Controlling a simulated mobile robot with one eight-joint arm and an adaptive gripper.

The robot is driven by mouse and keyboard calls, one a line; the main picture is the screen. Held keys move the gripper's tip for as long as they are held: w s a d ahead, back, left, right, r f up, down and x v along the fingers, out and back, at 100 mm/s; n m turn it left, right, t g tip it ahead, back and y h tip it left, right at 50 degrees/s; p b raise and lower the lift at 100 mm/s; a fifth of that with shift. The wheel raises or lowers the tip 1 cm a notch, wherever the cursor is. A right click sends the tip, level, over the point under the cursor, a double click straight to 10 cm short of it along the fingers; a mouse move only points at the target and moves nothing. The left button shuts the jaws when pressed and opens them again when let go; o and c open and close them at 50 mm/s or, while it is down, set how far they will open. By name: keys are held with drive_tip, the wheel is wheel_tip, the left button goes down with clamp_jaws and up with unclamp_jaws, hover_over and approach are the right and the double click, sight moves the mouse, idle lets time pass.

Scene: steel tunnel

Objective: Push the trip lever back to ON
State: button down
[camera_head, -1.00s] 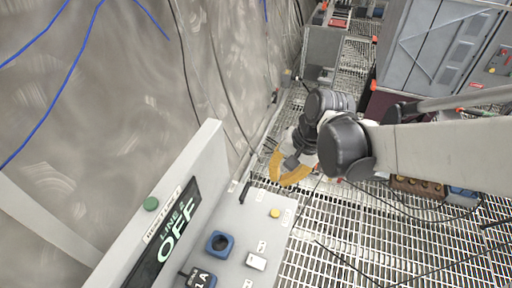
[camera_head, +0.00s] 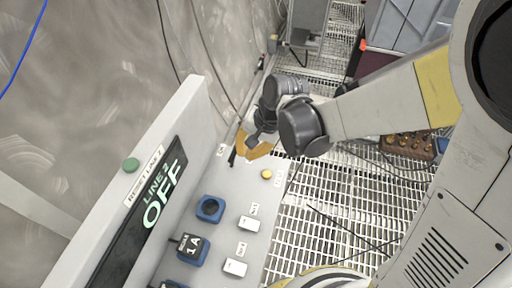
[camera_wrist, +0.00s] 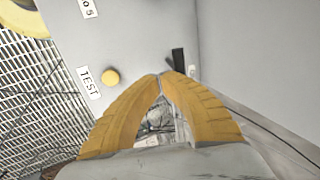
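The trip lever is a small black bar (camera_head: 232,157) at the far end of the grey panel (camera_head: 228,180); it also shows in the wrist view (camera_wrist: 178,61). My gripper (camera_head: 254,152), with yellow fingers, is just right of the lever in the head view. In the wrist view its fingertips (camera_wrist: 162,76) meet just below the lever's near end, with nothing between them. I cannot tell whether they touch the lever. The display (camera_head: 153,209) reads "LINE 2 OFF".
A yellow button (camera_head: 266,174), labelled TEST in the wrist view, sits near the gripper. A grey upright wall stands beside the lever. Grating floor (camera_head: 340,215) lies right.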

drive_tip(key=shift+a, duration=0.15)
drive_tip(key=shift+w+a+r+g+h+p, duration=0.15)
drive_tip(key=shift+a+r+g+h+p, duration=0.15)
drive_tip(key=shift+h, duration=0.3)
drive_tip(key=shift+w+a+r+g+h+p, duration=0.1)
drive_tip(key=shift+a+g+h+p, duration=0.1)
drive_tip(key=shift+a+h+p, duration=0.3)
drive_tip(key=shift+w+a+r+h, duration=0.1)
drive_tip(key=shift+w+a+h, duration=0.1)
drive_tip(key=shift+a+h, duration=0.1)
